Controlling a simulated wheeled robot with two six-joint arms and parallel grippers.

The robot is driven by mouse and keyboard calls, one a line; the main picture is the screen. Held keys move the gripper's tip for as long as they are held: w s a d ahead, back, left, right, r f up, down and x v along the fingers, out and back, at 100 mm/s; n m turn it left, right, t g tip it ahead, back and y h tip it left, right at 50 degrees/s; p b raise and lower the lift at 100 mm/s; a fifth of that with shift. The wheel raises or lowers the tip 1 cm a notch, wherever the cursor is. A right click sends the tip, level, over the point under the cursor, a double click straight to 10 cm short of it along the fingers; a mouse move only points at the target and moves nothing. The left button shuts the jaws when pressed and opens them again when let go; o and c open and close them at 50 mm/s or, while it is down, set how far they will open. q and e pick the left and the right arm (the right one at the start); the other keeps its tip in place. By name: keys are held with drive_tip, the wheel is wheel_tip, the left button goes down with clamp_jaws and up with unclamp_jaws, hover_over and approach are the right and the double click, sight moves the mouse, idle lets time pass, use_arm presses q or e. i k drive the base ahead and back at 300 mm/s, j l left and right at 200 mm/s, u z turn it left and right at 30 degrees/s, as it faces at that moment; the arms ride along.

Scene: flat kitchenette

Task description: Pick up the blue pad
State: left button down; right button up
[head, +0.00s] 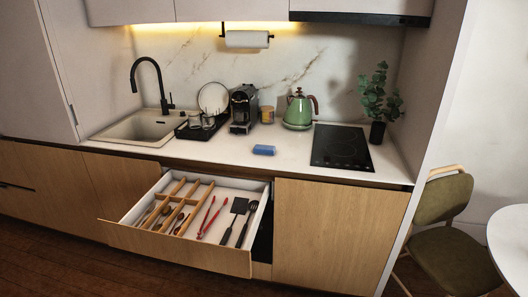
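The blue pad (264,150) lies flat on the white countertop (221,150), close to its front edge and left of the black hob (341,148). Nothing covers it and nothing touches it from the sides. Neither of my grippers shows in the head view.
An open drawer (180,252) with utensils juts out below the pad. A green kettle (298,110), a coffee machine (243,108) and a yellow-brown canister (267,115) stand behind it. A dish rack (196,130) and sink (137,128) are left. A chair (445,232) stands right.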

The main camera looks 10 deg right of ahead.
sight(265, 150)
drive_tip(key=i+l+u, duration=0.25)
drive_tip(key=i, duration=0.3)
drive_tip(key=i+l+u, duration=0.25)
drive_tip(key=i, duration=0.3)
drive_tip(key=j, duration=0.1)
